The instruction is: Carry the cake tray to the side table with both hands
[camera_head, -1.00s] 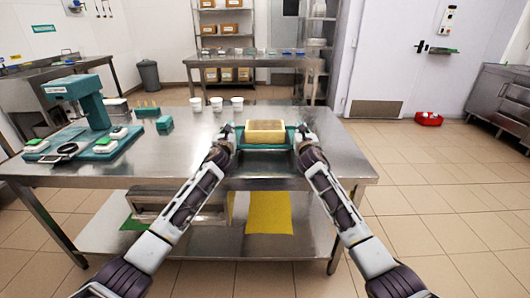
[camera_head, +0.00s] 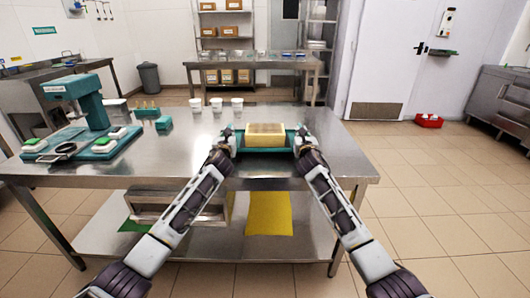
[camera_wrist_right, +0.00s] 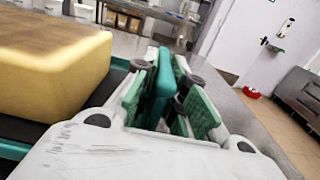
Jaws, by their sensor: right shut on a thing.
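The cake tray (camera_head: 240,149) is teal and holds a yellow block-shaped cake (camera_head: 265,136). It is at the near edge of the steel table; I cannot tell whether it touches the top. My right gripper (camera_head: 303,137) is at the tray's right end. In the right wrist view its green-padded fingers (camera_wrist_right: 165,98) are shut on the tray's upright teal end handle (camera_wrist_right: 166,85), with the cake (camera_wrist_right: 50,68) to the left. My left gripper (camera_head: 226,139) is at the tray's left end; its fingers are too small to show whether they are shut.
The steel table (camera_head: 330,165) carries a teal machine (camera_head: 88,105) at left and white cups (camera_head: 216,105) behind the tray. Another steel table (camera_head: 250,62) stands at the back.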

